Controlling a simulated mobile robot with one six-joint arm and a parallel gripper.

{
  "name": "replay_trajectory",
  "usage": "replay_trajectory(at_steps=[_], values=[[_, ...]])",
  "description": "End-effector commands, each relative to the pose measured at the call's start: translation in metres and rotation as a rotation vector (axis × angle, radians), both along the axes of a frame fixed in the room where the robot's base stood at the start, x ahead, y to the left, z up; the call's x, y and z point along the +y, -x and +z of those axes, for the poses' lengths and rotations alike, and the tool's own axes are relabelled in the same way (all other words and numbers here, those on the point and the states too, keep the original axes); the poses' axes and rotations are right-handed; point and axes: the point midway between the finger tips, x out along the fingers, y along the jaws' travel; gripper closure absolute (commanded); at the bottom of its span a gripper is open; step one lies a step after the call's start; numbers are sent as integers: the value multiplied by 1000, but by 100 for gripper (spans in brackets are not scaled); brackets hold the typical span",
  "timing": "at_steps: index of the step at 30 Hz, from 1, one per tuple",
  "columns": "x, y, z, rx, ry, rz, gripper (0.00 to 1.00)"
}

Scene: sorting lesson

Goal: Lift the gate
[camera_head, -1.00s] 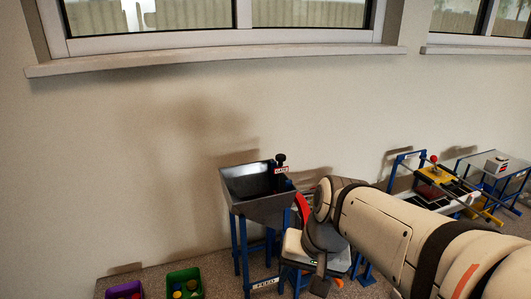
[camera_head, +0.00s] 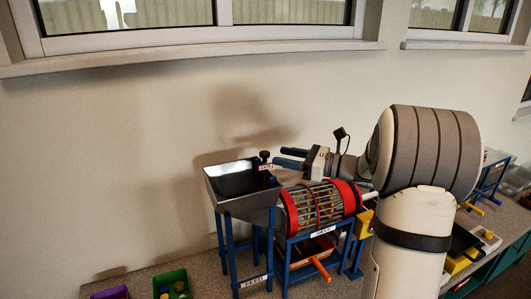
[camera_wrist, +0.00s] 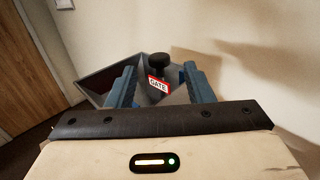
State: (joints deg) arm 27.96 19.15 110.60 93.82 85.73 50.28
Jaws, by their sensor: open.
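The gate's black round knob (camera_head: 264,155) stands at the right edge of the grey feed hopper (camera_head: 243,195), with a red-and-white label below it. In the wrist view the knob (camera_wrist: 159,66) rises above the label (camera_wrist: 158,86), which reads GATE. My gripper (camera_head: 281,158) is just right of the knob, its two blue fingers pointing left toward it. In the wrist view my gripper (camera_wrist: 158,75) is open, with a finger on either side of the gate's label and knob. I cannot tell whether either finger touches it. The gate plate's lower part is hidden.
A red-ended barred drum (camera_head: 318,204) on a blue stand is beside the hopper, under my arm. An orange-handled tray (camera_head: 308,254) sits below the drum. A purple bin (camera_head: 110,293) and a green bin (camera_head: 173,284) stand at the lower left. The wall is behind.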

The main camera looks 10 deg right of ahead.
Motion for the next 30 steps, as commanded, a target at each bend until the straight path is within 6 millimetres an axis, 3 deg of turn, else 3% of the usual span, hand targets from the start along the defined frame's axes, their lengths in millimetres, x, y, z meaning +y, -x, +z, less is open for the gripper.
replay_trajectory(at_steps=[9,22,30], values=[[43,-27,2,-1,3,4,53],[53,-34,0,-1,4,1,53],[53,-34,0,-1,4,0,74]])
